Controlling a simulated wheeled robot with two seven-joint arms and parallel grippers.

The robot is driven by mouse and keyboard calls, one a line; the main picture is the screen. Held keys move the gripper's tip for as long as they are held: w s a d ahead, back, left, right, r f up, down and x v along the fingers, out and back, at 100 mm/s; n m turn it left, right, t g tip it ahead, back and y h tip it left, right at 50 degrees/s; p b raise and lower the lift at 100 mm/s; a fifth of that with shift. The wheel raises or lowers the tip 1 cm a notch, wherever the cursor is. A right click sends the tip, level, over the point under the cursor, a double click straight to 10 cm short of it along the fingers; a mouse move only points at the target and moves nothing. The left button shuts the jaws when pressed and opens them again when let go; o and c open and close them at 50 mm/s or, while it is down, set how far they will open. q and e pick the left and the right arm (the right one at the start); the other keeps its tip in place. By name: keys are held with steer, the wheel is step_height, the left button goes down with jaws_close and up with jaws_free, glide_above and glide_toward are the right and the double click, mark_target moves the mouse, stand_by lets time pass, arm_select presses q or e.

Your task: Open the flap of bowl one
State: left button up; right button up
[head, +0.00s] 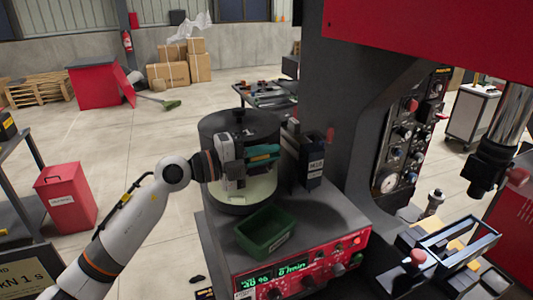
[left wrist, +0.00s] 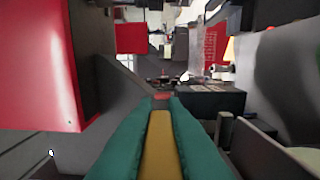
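The dark round feeder bowl (head: 240,123) stands on the red-fronted feeder unit, with a pale floor inside it. My left gripper (head: 276,153) is over the bowl, with its teal fingers pointing right toward the bowl's right side. In the left wrist view the two teal fingers (left wrist: 160,108) lie close together, with a yellow strip between them. I cannot tell whether they hold anything. A small red piece (left wrist: 161,96) shows just beyond the fingertips. I cannot clearly make out the flap; the gripper hides part of the bowl. My right gripper is not in view.
A green bin (head: 265,232) sits in front of the bowl, above the lit control panel (head: 290,268). A dark labelled box (head: 313,160) stands right of the bowl. The large grey machine column (head: 340,100) rises behind it.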

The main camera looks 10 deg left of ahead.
arm_select(q)
jaws_close()
steer(key=shift+s+d+f+m+b, duration=0.4)
steer(key=shift+s+f+m+b, duration=0.25)
steer(key=shift+m+b, duration=1.95)
steer(key=shift+s+d+f+m+b, duration=0.45)
steer(key=shift+f+m+b, duration=0.3)
steer(key=shift+m+b, duration=1.9)
steer(key=shift+s+d+f+m+b, duration=0.35)
steer(key=shift+s+f+m+b, duration=0.35)
steer(key=shift+m+b, duration=1.9)
steer(key=shift+m+p, duration=0.75)
